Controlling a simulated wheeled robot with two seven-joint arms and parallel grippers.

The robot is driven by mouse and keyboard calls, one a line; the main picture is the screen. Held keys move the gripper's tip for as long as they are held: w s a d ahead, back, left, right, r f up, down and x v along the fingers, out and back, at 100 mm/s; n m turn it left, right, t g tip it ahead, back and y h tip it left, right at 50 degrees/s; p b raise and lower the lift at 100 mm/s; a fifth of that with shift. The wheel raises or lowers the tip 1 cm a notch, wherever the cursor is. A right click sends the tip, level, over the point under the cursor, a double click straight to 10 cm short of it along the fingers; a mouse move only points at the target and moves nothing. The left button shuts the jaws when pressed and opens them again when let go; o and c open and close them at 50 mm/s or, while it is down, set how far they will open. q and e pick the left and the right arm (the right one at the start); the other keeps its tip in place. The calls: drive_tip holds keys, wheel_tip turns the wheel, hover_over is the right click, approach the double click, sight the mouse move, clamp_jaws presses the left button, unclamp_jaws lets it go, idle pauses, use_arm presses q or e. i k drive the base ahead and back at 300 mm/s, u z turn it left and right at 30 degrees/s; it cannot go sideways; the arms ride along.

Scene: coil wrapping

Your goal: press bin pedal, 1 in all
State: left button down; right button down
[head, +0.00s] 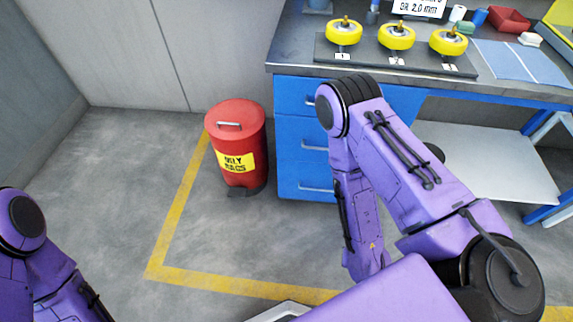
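A red cylindrical bin (237,143) with a yellow "OILY RAGS" label stands on the floor, left of the blue workbench. Its red lid (234,116) is down and has a handle on top. A dark pedal (240,192) sticks out low at the bin's front, near the floor. My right arm reaches in from the lower right and bends down in front of the bench, to the right of the bin. My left arm shows only at the lower left corner. Neither gripper shows in the head view.
The blue drawer unit (299,143) stands close to the bin's right side. Several yellow wheel-like coils stand on a dark board on the bench. A yellow floor line (177,220) runs around the bin area. The grey floor left of the bin is clear.

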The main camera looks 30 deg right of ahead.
sight(235, 192)
drive_tip(key=z, duration=0.75)
drive_tip(key=i, duration=1.05)
drive_tip(key=z, duration=0.15)
